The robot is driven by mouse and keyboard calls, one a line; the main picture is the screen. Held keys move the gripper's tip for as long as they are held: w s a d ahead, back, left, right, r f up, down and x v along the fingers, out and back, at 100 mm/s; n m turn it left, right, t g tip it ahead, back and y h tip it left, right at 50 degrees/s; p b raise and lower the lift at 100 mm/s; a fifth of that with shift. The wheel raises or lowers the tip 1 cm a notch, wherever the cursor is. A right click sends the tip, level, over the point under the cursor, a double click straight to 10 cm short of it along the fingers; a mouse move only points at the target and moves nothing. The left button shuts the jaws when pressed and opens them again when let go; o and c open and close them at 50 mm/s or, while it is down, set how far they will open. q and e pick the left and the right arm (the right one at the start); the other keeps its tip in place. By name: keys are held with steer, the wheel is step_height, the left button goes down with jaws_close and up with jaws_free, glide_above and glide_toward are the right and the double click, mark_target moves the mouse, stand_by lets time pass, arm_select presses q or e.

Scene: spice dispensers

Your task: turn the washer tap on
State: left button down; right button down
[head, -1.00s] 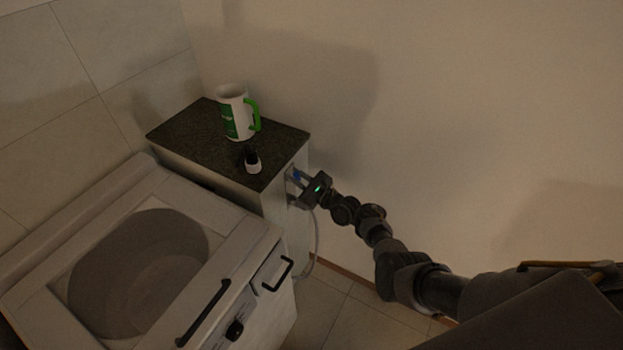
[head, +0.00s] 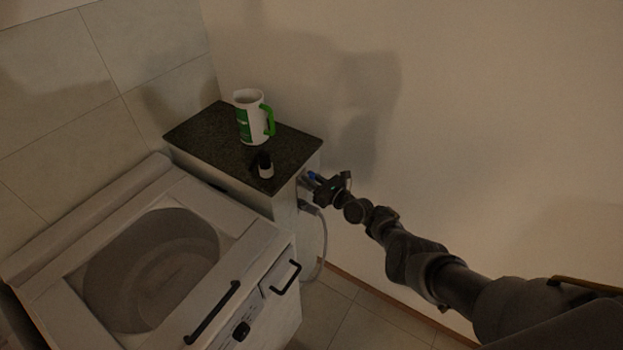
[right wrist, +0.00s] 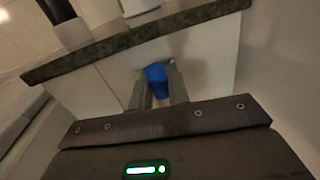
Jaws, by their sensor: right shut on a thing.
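The washer tap has a blue handle (right wrist: 157,78) on the side of the small cabinet. In the right wrist view it sits between the two fingers of my right gripper (right wrist: 158,88), which is shut on it. In the head view the blue handle (head: 312,175) is a small spot by the fingertips of my right gripper (head: 311,182), just below the counter edge. The tap body is mostly hidden by the gripper. A grey hose (head: 325,240) hangs below it. My left gripper is not in view.
The washing machine (head: 125,215) stands at the left with its round opening showing. The cabinet's dark stone top (head: 205,132) carries a white and green jug (head: 250,118) and a small black and white bottle (head: 265,167). A bare wall is at the right.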

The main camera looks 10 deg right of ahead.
steer(key=shift+d, duration=0.15)
steer(key=c, duration=1.4)
jaws_free()
steer(key=shift+s+d+r+p, duration=0.1)
steer(key=shift+s+d+p, duration=0.1)
steer(key=shift+s+p, duration=0.2)
steer(key=p+v, duration=0.3)
steer(key=v, duration=0.6)
steer(key=shift+s+d+p, duration=0.25)
steer(key=shift+d+p, duration=0.1)
